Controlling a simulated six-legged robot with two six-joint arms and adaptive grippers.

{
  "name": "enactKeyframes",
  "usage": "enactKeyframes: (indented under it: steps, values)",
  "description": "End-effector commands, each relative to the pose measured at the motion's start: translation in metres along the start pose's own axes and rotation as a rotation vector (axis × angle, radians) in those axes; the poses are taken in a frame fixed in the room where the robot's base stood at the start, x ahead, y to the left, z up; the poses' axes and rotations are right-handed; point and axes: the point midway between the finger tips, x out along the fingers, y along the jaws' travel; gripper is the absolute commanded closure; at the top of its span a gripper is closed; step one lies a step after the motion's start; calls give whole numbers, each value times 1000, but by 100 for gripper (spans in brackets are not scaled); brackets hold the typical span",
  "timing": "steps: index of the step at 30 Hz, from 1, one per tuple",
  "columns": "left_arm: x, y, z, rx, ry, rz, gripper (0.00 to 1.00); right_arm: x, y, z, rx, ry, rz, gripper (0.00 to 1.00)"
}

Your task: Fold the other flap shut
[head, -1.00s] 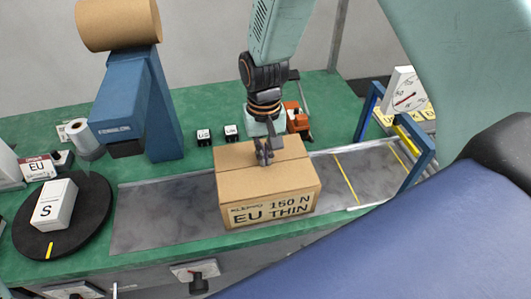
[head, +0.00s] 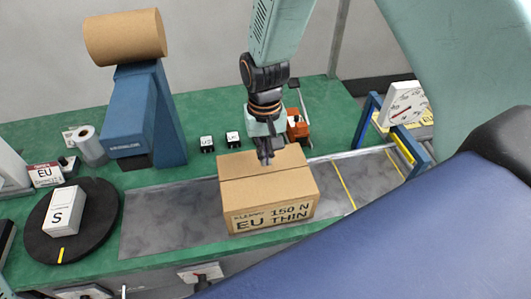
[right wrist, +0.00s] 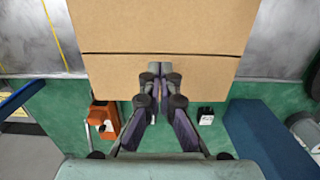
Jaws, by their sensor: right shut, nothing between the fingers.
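The cardboard box (head: 245,196) stands on the grey strip, its printed side reading "EU THIN" and "150 N". Its two top flaps lie flat, or nearly so, with a seam between them. They also show in the right wrist view as the rear flap (right wrist: 110,76) and front flap (right wrist: 160,25). My right gripper (head: 266,161) is shut and empty, pointing down over the rear flap behind the seam. Its fingertips (right wrist: 158,70) show close to the flap; I cannot tell whether they touch it. My left gripper is not in view.
A blue stand with a brown paper roll (head: 125,37) rises left of the box. A white box marked S (head: 64,210) sits on a black turntable (head: 98,222). An orange tool (head: 298,126) and small black-and-white blocks (head: 207,143) lie behind. A blue frame (head: 366,118) stands right.

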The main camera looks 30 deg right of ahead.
Motion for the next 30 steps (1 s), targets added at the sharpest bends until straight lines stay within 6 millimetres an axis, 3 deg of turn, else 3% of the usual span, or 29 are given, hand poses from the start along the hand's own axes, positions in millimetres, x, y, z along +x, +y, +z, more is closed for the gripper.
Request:
enactKeyframes:
  steps: [4, 12, 18, 30]
  values:
    - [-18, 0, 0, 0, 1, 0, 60, -20, 0, 1, 0, 0, 0, 100]
    - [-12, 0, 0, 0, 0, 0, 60, -74, 0, 3, 0, 3, -1, 100]
    - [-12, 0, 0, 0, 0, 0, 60, -102, 0, 5, 0, 0, 0, 100]
    - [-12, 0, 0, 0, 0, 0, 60, -111, 1, 6, 0, -3, 1, 100]
